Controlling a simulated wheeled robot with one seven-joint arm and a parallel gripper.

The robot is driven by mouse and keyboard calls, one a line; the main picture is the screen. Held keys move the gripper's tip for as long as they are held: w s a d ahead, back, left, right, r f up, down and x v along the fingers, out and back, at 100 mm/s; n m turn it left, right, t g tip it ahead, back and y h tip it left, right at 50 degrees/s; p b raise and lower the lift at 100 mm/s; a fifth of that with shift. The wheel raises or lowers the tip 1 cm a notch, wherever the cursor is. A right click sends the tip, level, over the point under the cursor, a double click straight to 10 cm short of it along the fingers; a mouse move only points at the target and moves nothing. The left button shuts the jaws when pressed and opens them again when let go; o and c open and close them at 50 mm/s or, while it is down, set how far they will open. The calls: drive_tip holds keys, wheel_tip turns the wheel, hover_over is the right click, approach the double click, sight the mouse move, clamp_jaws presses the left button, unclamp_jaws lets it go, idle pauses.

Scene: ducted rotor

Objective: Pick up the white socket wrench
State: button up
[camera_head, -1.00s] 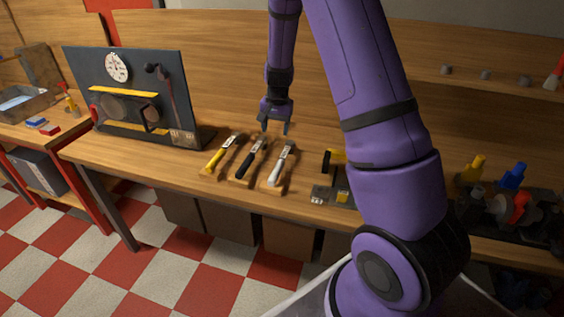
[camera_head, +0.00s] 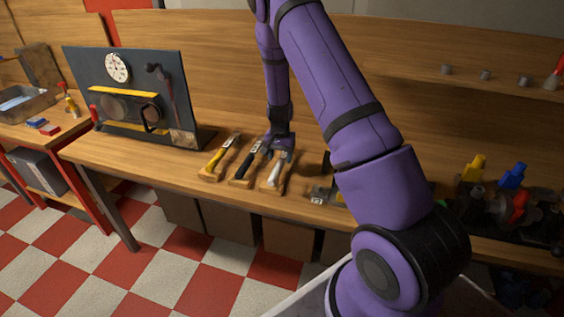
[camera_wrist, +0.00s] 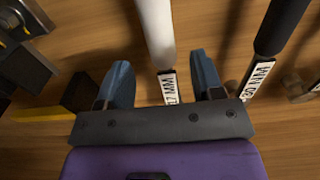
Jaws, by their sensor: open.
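The white socket wrench (camera_head: 277,171) lies on a small wooden block on the bench, the rightmost of three wrenches in the head view. In the wrist view its white handle (camera_wrist: 156,35) runs up from a label reading 17 MM. My gripper (camera_wrist: 160,75) is open, with its blue fingers on either side of the labelled part of the white wrench and a gap on both sides. In the head view my gripper (camera_head: 282,155) is low over the far end of this wrench and hides that end.
A black-handled wrench (camera_head: 246,165) lies just left of the white one, and a yellow-handled wrench (camera_head: 217,160) farther left. In the wrist view the black wrench (camera_wrist: 281,25) is close to the right finger. A dark panel with a gauge (camera_head: 130,85) stands at the bench's left.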

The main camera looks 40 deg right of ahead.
sight(279, 163)
drive_tip(key=f, duration=0.4)
drive_tip(key=shift+a+f, duration=0.25)
drive_tip(key=shift+f, duration=0.1)
drive_tip(key=c, duration=1.1)
drive_tip(key=shift+r, duration=0.1)
